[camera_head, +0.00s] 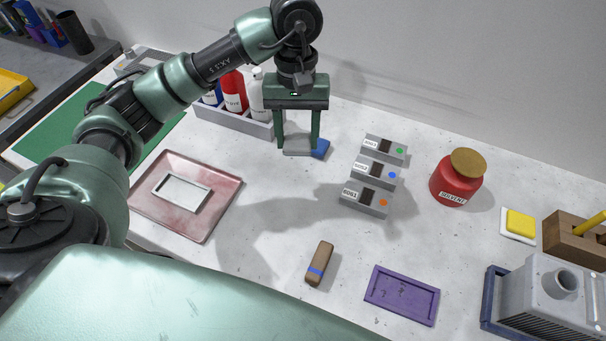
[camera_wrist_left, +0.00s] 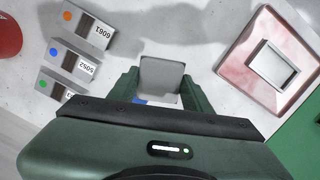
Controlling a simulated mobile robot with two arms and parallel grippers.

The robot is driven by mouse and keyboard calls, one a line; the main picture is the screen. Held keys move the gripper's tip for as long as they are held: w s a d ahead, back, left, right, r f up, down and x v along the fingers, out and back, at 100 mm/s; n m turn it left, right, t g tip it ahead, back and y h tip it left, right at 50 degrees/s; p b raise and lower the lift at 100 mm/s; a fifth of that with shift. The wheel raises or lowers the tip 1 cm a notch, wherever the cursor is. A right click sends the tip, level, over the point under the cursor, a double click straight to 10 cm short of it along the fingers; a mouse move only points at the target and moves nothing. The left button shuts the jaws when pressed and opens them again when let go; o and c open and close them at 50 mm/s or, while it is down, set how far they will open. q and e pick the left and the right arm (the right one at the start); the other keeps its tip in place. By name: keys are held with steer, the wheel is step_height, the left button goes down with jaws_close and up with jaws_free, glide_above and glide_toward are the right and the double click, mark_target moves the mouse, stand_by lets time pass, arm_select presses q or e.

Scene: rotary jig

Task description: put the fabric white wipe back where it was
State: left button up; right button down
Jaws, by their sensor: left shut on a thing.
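My left gripper (camera_head: 298,145) hangs above the back middle of the table, fingers pointing down. My right gripper is not in view.
A bottle caddy (camera_head: 236,122) stands behind-left of the gripper. Several labelled grey blocks (camera_head: 371,172) and a red solvent jar (camera_head: 449,184) stand to the right. A pink tray (camera_head: 222,196) holding a white frame (camera_head: 166,188) lies left. A brown eraser-like block (camera_head: 320,262) and purple tray (camera_head: 402,294) lie in front.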

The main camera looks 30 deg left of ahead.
arm_select(q)
steer(key=p, duration=0.1)
glide_above(299, 184)
step_height(299, 184, down, 8)
steer(key=shift+w+r, duration=0.15)
steer(key=shift+r, duration=0.1)
steer(key=shift+a+f, duration=0.1)
steer(key=shift+f, duration=0.6)
step_height(299, 184, down, 4)
steer(key=shift+r+p, duration=0.25)
steer(key=shift+p, duration=0.25)
steer(key=shift+f, duration=0.2)
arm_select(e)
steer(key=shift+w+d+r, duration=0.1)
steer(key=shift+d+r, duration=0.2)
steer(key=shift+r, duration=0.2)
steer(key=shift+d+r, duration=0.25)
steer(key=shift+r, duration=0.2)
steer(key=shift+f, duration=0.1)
arm_select(q)
steer(key=shift+f, duration=0.15)
steer(key=o, duration=1.3)
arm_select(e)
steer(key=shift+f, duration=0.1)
